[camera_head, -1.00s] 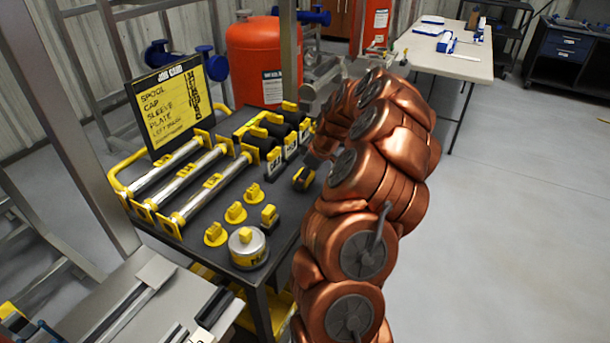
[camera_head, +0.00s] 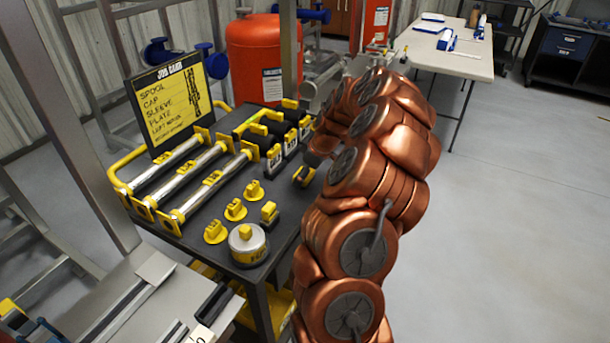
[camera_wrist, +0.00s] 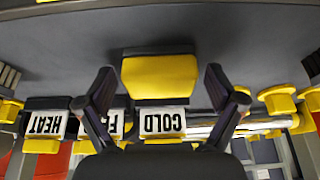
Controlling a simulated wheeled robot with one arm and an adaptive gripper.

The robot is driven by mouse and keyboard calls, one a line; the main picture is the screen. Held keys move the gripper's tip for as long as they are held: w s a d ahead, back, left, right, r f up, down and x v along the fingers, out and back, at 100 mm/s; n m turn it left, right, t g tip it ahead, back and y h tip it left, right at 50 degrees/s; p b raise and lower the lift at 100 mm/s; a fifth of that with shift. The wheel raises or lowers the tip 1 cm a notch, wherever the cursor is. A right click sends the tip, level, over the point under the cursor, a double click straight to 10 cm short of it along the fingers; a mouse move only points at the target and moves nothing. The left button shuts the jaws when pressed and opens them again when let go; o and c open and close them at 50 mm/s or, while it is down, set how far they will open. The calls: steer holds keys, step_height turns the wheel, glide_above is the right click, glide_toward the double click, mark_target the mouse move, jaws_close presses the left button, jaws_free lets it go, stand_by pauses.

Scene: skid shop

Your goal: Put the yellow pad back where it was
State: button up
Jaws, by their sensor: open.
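A yellow pad (camera_wrist: 160,78) on a dark base lies in the middle of the wrist view, on the dark cart top. It appears to be the small yellow and black piece at the cart's right edge in the head view (camera_head: 304,175). My gripper (camera_wrist: 160,86) is open, one dark finger on each side of the pad in the picture. Gaps show between fingers and pad; the height difference is unclear. In the head view my copper arm hides most of the gripper. Labelled black blocks with yellow tops, one reading COLD (camera_wrist: 163,123), another HEAT (camera_wrist: 46,123), stand beyond the pad.
The dark cart (camera_head: 215,208) also carries silver tubes with yellow ends (camera_head: 190,172), several small yellow knobbed pieces (camera_head: 236,208), a silver can (camera_head: 247,246) and a job card board (camera_head: 168,103). Open floor lies right of my arm.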

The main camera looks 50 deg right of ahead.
steer(key=shift+r, duration=0.25)
steer(key=b+v, duration=0.2)
steer(key=v, duration=0.9)
steer(key=shift+r, duration=0.4)
steer(key=s+a+r+n+g+y, duration=0.1)
steer(key=a+r, duration=0.1)
steer(key=a, duration=1.1)
steer(key=s+a+r+g, duration=0.1)
steer(key=a+r+g, duration=0.1)
steer(key=a, duration=1.2)
steer(key=s+a+f+m+g, duration=0.1)
steer(key=s+a, duration=0.3)
steer(key=s, duration=0.4)
steer(key=s+a+f+m+g+h, duration=0.1)
steer(key=s+a+f+m, duration=0.1)
steer(key=s, duration=0.6)
steer(key=s+a+f+m+g+h, duration=0.1)
steer(key=s+a+f, duration=0.2)
steer(key=s+a, duration=0.2)
steer(key=s, duration=0.3)
steer(key=shift+a+f, duration=0.2)
steer(key=shift+a, duration=0.15)
steer(key=shift+r, duration=0.1)
